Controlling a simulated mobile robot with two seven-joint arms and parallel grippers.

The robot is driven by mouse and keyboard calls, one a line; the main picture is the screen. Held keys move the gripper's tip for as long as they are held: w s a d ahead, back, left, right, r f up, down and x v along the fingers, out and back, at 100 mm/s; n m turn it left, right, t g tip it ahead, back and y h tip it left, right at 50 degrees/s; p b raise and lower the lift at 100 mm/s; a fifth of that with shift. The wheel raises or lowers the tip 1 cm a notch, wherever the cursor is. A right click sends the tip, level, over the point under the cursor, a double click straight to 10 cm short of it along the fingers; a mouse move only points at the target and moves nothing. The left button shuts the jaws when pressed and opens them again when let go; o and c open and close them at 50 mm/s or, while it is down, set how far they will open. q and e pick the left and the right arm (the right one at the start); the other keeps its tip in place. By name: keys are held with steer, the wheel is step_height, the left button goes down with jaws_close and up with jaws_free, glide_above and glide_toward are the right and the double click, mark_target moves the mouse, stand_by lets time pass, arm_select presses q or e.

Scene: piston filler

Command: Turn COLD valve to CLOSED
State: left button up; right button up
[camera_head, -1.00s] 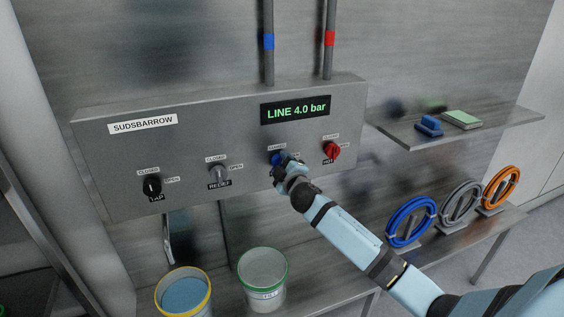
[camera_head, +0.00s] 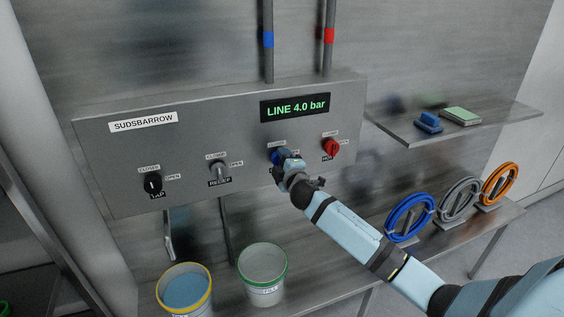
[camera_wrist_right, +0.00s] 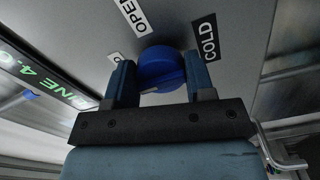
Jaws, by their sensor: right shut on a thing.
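The blue COLD valve knob (camera_head: 277,157) is on the front of the grey panel, left of the red HOT knob. My right gripper (camera_head: 285,160) is at it and hides much of it in the head view. In the right wrist view, the blue knob (camera_wrist_right: 160,68) sits between the two fingers of my right gripper (camera_wrist_right: 158,84), which is shut on it. The OPEN label (camera_wrist_right: 133,17) and the COLD label (camera_wrist_right: 206,38) show beside the knob. The knob's pointer direction cannot be told. My left gripper is not in view.
The panel (camera_head: 120,155) also bears a black TAP knob (camera_head: 152,185), a grey RELIEF knob (camera_head: 218,170) and the red HOT knob (camera_head: 330,148). Its display (camera_head: 295,108) reads LINE 4.0 bar. Two buckets stand below. A shelf (camera_head: 400,130) and coiled hoses (camera_head: 410,218) are at right.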

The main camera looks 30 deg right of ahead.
steer(key=o, duration=0.9)
steer(key=b+v, duration=0.2)
steer(key=v, duration=1.2)
steer(key=shift+d, duration=0.1)
steer(key=shift+w, duration=0.1)
steer(key=s+a+f+m+g+y, duration=0.2)
steer(key=s+a+f, duration=0.2)
steer(key=f, duration=0.4)
steer(key=s+a+f+m+g+y, duration=0.1)
steer(key=s+a+f+y, duration=0.1)
steer(key=s+a+f, duration=0.4)
steer(key=s+a+f+m+g+y, duration=0.1)
steer(key=s+a+f+m, duration=0.1)
steer(key=s+a+f, duration=0.1)
steer(key=s+a+f+m+g+y+p, duration=0.1)
steer(key=s+a+f+m, duration=0.1)
steer(key=s+a+f, duration=0.2)
steer(key=s+a+f+m+g+y, duration=0.1)
steer(key=s+a+f+m, duration=0.1)
steer(key=s+f, duration=0.3)
steer(key=shift+s+a+f+y, duration=0.15)
steer(key=shift+s+a, duration=0.3)
steer(key=shift+s, duration=0.15)
steer(key=shift+s+a+f+y, duration=0.15)
steer(key=shift+s+a+f, duration=0.05)
steer(key=shift+s+a, duration=0.3)
